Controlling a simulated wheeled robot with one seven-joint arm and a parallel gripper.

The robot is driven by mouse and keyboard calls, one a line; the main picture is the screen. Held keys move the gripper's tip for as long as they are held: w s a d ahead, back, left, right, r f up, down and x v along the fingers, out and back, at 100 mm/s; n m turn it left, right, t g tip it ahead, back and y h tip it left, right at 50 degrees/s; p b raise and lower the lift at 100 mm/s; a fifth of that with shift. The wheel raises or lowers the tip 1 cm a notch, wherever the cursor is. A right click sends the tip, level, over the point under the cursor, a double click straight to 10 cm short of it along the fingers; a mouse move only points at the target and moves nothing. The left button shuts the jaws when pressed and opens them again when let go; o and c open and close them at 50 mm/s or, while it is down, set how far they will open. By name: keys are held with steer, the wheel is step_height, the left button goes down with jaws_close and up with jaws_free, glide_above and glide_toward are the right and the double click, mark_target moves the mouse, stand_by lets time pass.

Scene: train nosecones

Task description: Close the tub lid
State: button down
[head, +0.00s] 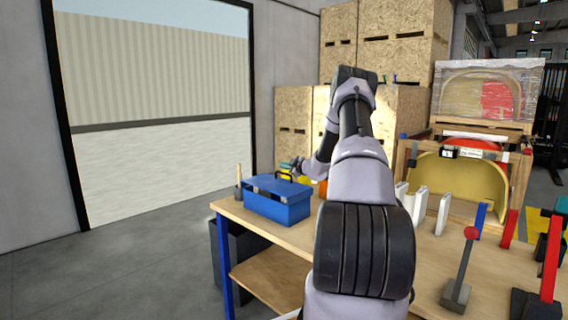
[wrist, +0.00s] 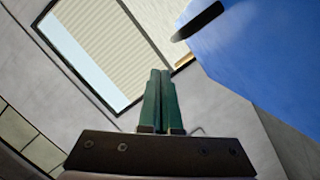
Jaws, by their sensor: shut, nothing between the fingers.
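My gripper (head: 293,165) is small in the head view, just above and behind the tub and partly hidden by my wrist. In the wrist view my gripper (wrist: 159,74) has its green fingers pressed together, with nothing between them. A blue surface of the tub (wrist: 265,60) fills the upper right there, with a black bar (wrist: 199,21) at its edge, apart from the fingers.
The wooden table (head: 428,262) holds white upright pieces (head: 419,203) and stands with blue and red bars (head: 466,255) on the right. A thin wooden stick (head: 239,175) stands left of the tub. Wooden crates (head: 398,45) rise behind. A dark bin (head: 238,248) sits below the table's left edge.

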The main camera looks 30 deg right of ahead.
steer(key=shift+w+d+f, duration=0.25)
steer(key=shift+d+f, duration=0.4)
steer(key=shift+f, duration=0.1)
steer(key=shift+w+d+f, duration=0.2)
steer(key=shift+d+f, duration=0.45)
steer(key=shift+f, duration=0.05)
